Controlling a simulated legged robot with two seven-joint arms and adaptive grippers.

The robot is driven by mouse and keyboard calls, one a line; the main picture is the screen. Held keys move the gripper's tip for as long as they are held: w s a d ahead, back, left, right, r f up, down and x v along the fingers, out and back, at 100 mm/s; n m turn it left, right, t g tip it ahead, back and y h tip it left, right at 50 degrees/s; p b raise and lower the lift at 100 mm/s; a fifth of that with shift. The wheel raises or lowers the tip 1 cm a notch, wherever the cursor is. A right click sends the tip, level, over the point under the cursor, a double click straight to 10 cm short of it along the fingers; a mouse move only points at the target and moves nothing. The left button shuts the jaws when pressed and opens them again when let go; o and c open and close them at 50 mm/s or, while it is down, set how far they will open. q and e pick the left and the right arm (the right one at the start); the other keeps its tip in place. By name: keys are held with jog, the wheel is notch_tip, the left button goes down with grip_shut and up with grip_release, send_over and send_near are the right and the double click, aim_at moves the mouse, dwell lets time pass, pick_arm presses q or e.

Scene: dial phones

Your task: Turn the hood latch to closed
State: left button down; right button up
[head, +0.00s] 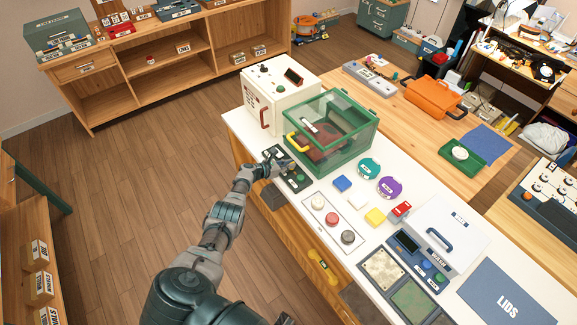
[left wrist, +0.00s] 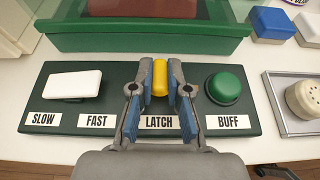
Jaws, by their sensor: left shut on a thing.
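A dark green control panel (left wrist: 140,128) carries the labels SLOW, FAST, LATCH and BUFF. The yellow latch handle (left wrist: 159,77) stands above the LATCH label, pointing away from me. My left gripper (left wrist: 160,92) has its blue-padded fingers on both sides of the latch and is shut on it. In the head view my left gripper (head: 284,164) reaches over the panel at the left edge of the white counter and hides the latch. The green-framed clear hood (head: 352,122) stands just behind the panel. My right gripper is not recognisable in either view.
A white slider (left wrist: 73,84) sits at the panel's left and a green button (left wrist: 224,89) close right of my fingers. A tray with round knobs (head: 333,221) lies to the right. A cream machine (head: 277,93) stands behind. Blue and yellow blocks lie nearby.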

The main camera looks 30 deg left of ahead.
pick_arm(q)
jog(key=c, duration=1.3)
grip_release()
jog(key=shift+c, duration=0.2)
jog(key=shift+o, duration=1)
jog(key=shift+w+f, duration=0.1)
jog(key=shift+f, duration=0.05)
jog(key=shift+w, duration=0.15)
jog(key=shift+a, duration=0.1)
jog(key=shift+v, duration=0.9)
jog(key=v, duration=1)
